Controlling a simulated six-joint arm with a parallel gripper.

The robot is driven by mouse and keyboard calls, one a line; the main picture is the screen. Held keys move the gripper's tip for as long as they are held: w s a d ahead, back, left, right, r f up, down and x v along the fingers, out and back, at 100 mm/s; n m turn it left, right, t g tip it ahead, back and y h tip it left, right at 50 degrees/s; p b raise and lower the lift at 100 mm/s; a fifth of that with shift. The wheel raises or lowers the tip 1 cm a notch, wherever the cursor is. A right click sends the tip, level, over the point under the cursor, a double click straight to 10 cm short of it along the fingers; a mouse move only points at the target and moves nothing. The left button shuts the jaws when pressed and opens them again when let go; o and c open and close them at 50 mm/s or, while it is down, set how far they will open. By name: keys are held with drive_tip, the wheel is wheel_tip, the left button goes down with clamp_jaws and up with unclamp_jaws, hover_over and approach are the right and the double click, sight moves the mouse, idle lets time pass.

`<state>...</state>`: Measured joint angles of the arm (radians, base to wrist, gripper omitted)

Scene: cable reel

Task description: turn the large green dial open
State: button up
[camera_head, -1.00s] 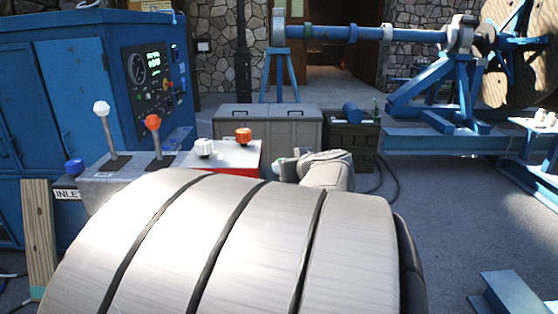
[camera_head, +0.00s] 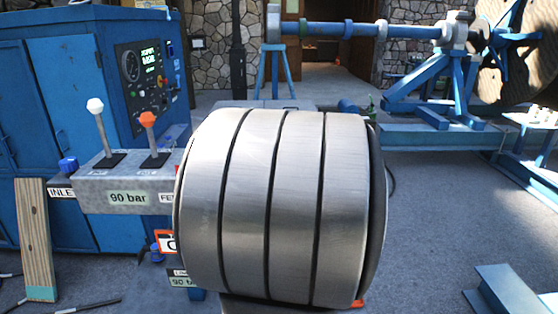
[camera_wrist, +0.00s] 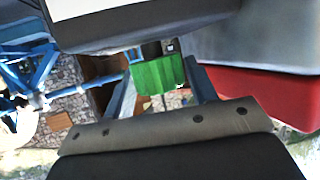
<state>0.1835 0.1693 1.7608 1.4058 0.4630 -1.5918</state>
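A bright green ribbed block (camera_wrist: 158,75), which looks like the green dial, shows in the wrist view between the two fingers of my gripper (camera_wrist: 161,88). The fingers stand apart, one on each side of it. I cannot tell whether they press on it or only flank it. In the head view my large grey arm link fills the middle and hides my gripper and the dial.
A blue cabinet (camera_head: 50,110) with gauges stands at left. In front of it is a grey block (camera_head: 125,195) with white-topped (camera_head: 95,105) and orange-topped (camera_head: 148,120) levers. A red surface (camera_wrist: 270,110) lies close at right in the wrist view. Blue reel stands (camera_head: 430,90) are behind.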

drive_tip(key=c, duration=0.6)
drive_tip(key=shift+a+m+h, duration=0.15)
drive_tip(key=shift+m+h, duration=0.75)
drive_tip(key=shift+h, duration=0.2)
drive_tip(key=shift+m+t+h, duration=0.3)
drive_tip(key=shift+m+h, duration=0.3)
drive_tip(key=o, duration=1)
drive_tip(key=shift+s, duration=0.1)
drive_tip(key=v, duration=0.7)
